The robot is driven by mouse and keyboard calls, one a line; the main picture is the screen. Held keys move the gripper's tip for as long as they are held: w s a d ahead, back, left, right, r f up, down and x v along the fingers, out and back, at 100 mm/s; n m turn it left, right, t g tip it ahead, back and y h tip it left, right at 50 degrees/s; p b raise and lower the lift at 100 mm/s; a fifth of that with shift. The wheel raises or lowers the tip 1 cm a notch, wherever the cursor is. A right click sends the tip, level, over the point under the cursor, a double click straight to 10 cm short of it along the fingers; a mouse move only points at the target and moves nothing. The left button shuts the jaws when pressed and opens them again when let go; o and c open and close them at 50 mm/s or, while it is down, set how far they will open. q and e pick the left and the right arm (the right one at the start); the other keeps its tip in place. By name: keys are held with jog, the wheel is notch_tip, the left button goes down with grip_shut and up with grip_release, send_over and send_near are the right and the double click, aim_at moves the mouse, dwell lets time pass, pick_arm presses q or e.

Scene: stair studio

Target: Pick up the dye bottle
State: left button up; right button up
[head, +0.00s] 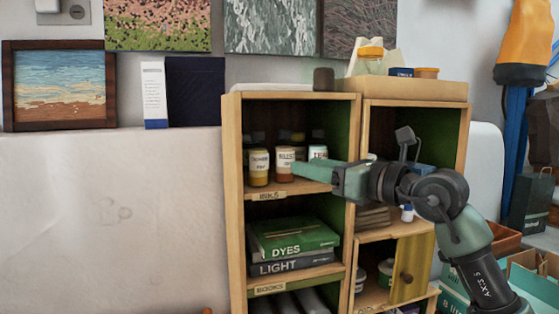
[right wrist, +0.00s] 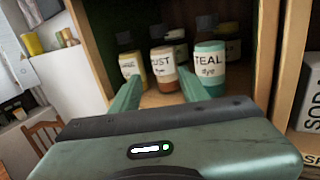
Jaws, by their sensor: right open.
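Several dye bottles with pale labels and dark caps stand upright on the upper left shelf. The rust bottle (head: 285,160) is in front, with the saffron-yellow bottle (head: 258,167) left of it and the teal bottle (head: 318,152) right of it. In the right wrist view the rust bottle (right wrist: 163,68) shows between the finger directions, with the teal dye bottle (right wrist: 208,62) at right and a yellow one (right wrist: 131,66) at left. My right gripper (head: 298,169) is open and empty; its fingers (right wrist: 158,80) point at the rust bottle from just in front. Contact cannot be told. My left gripper is out of view.
The wooden shelf unit has a centre upright (head: 353,140) close to my right gripper. Books (head: 293,237) lie on the shelf below. More bottles stand behind the front row. A cardboard tray (head: 416,88) sits on top. The white wall surface at left is clear.

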aim_at(292, 159)
jog(key=shift+t+h, duration=0.3)
jog(key=shift+h, duration=0.1)
jog(key=p+x, duration=0.1)
jog(key=x, duration=0.1)
jog(key=p+x, duration=0.2)
jog(key=x, duration=0.1)
jog(key=p+x, duration=0.1)
jog(key=x, duration=0.2)
jog(key=shift+w+d+r, duration=0.1)
jog(key=shift+w+r, duration=0.1)
jog(key=shift+r, duration=0.1)
jog(key=shift+w+f, duration=0.15)
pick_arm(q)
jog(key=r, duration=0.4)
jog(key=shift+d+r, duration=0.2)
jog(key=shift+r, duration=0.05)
pick_arm(e)
grip_shut()
